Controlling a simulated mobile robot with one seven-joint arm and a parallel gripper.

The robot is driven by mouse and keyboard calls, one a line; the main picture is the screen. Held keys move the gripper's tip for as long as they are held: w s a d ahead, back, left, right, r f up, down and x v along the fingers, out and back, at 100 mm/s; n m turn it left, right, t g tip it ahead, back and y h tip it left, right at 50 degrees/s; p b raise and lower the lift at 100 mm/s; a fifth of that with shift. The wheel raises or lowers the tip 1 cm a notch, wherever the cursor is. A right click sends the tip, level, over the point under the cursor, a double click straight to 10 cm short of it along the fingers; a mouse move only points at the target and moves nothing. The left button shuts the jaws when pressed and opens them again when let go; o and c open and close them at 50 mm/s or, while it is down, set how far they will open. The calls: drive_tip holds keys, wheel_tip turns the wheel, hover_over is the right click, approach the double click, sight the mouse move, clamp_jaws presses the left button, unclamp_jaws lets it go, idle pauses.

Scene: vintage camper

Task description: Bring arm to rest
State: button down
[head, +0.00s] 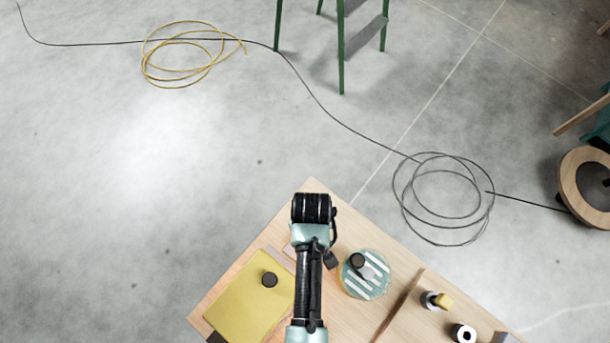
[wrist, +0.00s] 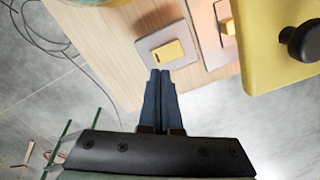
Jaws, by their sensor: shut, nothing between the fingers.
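My arm (head: 308,270) reaches up over a wooden table (head: 312,188) in the head view, its upper end close to the table's far corner. My gripper (wrist: 160,72) shows in the wrist view, its two dark blue fingers together with nothing held. The fingertips point toward the table edge, near a grey square plate with a small yellow block (wrist: 166,53) on it. I cannot tell the exact gap between fingertips and table. In the head view the gripper itself is hidden or not distinguishable from the arm.
A yellow board (head: 245,310) with a black knob lies left of my arm. A round teal striped piece (head: 352,284) with a dark knob is at right. Small cylinders (head: 464,333) stand farther right. Coiled cables (head: 440,213) and a green-legged stool (head: 341,50) are on the open floor.

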drive_tip(key=shift+r, duration=0.15)
idle(0.5)
drive_tip(key=w+r+m+t+b, duration=0.15)
drive_tip(key=w+r+t, duration=0.25)
drive_tip(key=w+r, duration=0.5)
drive_tip(key=w+r+t+b, duration=0.35)
drive_tip(key=w+r, duration=0.25)
drive_tip(key=w, duration=0.5)
drive_tip(key=w+r+m+t+b, duration=0.1)
drive_tip(key=w+r+t+b, duration=0.2)
drive_tip(key=r, duration=0.6)
drive_tip(key=w+r+t, duration=0.3)
drive_tip(key=r+t, duration=0.1)
drive_tip(key=r, duration=0.6)
drive_tip(key=s+r+m+t+b, duration=0.1)
drive_tip(key=s+r+t+b, duration=0.15)
drive_tip(key=r, duration=0.65)
drive_tip(key=s+r+t+b, duration=0.1)
drive_tip(key=r+t, duration=0.3)
drive_tip(key=r, duration=0.5)
drive_tip(key=s+r+m+t+b, duration=0.1)
drive_tip(key=s+r+t, duration=0.5)
drive_tip(key=s+r, duration=0.7)
drive_tip(key=shift+r+b, duration=0.5)
drive_tip(key=shift+r, duration=0.05)
